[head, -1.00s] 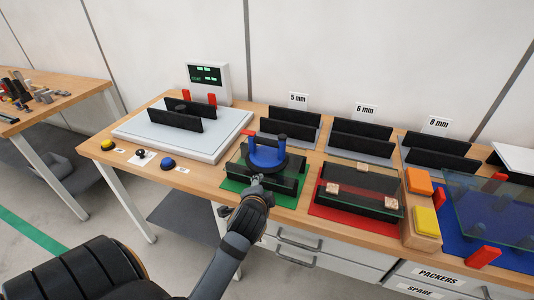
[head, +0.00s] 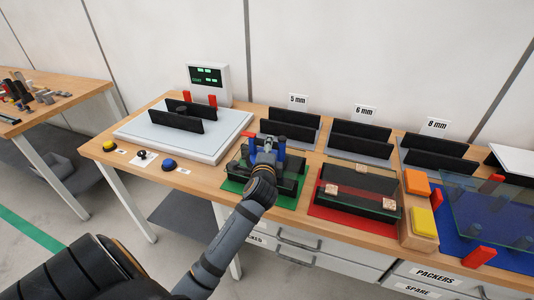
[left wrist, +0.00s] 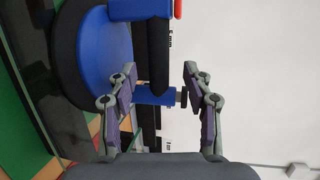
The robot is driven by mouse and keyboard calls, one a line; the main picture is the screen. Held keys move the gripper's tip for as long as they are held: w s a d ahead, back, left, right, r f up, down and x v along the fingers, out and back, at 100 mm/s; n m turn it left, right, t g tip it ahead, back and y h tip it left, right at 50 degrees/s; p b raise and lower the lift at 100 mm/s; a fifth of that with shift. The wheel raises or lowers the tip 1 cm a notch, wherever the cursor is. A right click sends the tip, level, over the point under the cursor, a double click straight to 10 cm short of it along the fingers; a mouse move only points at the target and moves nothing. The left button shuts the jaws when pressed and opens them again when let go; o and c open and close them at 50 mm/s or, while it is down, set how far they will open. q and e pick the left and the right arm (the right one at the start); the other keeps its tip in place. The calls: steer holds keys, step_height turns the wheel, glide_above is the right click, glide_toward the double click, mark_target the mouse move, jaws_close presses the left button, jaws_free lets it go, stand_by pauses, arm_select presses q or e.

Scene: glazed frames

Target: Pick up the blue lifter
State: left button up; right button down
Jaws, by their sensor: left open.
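The blue lifter (head: 282,148) is on the black rack on the green mat, mostly hidden behind my left gripper in the head view. In the left wrist view it shows as a blue disc (left wrist: 103,58) with a dark rim, blue posts and a black handle bar. My left gripper (head: 266,146) is open at the lifter. In the left wrist view its fingertips (left wrist: 160,75) stand on either side of the handle bar, with visible gaps. Contact is not visible. My right gripper is not in view.
A red mat with a black rack and glass (head: 358,190) lies right of the green mat (head: 232,187). Black slotted racks (head: 290,127) stand behind. A white scale platform (head: 150,128) is at the left. Orange and yellow blocks (head: 424,222) are farther right.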

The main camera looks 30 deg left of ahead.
arm_select(q)
steer(key=x, duration=0.4)
steer(key=shift+w+a+f+p, duration=0.15)
steer(key=shift+a+p, duration=0.1)
steer(key=shift+p, duration=0.15)
steer(key=shift+d, duration=0.15)
steer(key=shift+c, duration=1.4)
jaws_close()
steer(key=shift+r, duration=0.3)
